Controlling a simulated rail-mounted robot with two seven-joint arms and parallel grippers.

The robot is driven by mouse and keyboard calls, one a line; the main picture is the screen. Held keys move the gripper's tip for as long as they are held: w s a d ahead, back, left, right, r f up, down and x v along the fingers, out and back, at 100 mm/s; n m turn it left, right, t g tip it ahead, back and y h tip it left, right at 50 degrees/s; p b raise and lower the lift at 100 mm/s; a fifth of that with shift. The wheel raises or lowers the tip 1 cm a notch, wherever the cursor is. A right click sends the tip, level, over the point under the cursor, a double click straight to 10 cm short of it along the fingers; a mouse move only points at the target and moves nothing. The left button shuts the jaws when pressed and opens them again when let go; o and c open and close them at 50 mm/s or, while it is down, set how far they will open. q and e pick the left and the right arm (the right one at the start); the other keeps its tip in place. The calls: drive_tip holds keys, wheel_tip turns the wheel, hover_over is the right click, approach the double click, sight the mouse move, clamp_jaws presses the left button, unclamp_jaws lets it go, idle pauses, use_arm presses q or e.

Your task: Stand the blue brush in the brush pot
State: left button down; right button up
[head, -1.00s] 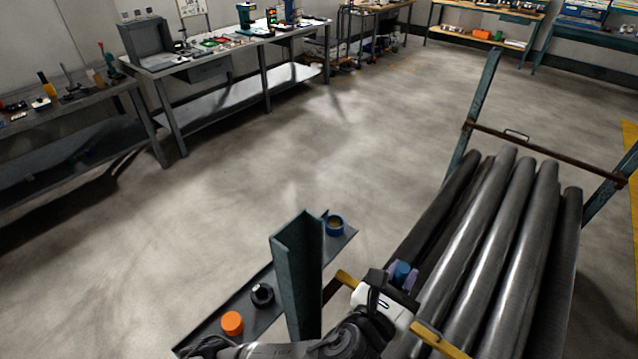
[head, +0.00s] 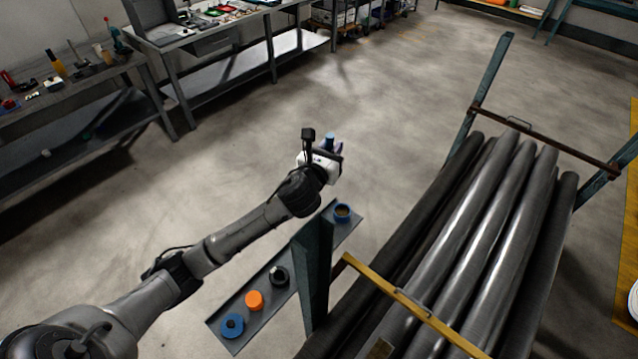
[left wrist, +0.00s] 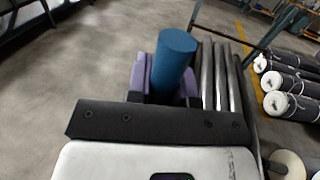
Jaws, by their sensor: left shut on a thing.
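My left gripper (head: 331,148) is in the middle of the head view, raised past the far side of a narrow shelf. It is shut on a blue cylinder, which I take for the blue brush (head: 330,137). In the left wrist view the brush (left wrist: 172,60) shows as a plain blue cylinder between purple fingers (left wrist: 141,75); its lower part is hidden. My right gripper is not in view.
The narrow shelf (head: 226,308) also holds a blue ring-like item (head: 232,325), an orange cylinder (head: 254,300) and a dark round item (head: 279,276). A dark upright post (head: 314,285) rises beside it. Long grey rolls (head: 478,235) lie in a rack at right. Floor beyond is clear.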

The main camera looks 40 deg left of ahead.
use_arm(q)
wheel_tip(320, 180, down, 16)
drive_tip(key=m+h, duration=0.2)
drive_tip(key=h, duration=0.1)
drive_tip(key=shift+s+a+t, duration=0.15)
drive_tip(key=shift+s+t, duration=0.1)
drive_tip(key=shift+t, duration=0.05)
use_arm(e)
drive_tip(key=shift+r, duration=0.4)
use_arm(q)
drive_tip(key=shift+h+p, duration=0.3)
drive_tip(key=shift+h, duration=0.1)
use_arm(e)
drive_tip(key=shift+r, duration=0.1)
use_arm(q)
wheel_tip(320, 180, down, 6)
drive_tip(key=b, duration=0.5)
drive_tip(key=shift+b, duration=0.3)
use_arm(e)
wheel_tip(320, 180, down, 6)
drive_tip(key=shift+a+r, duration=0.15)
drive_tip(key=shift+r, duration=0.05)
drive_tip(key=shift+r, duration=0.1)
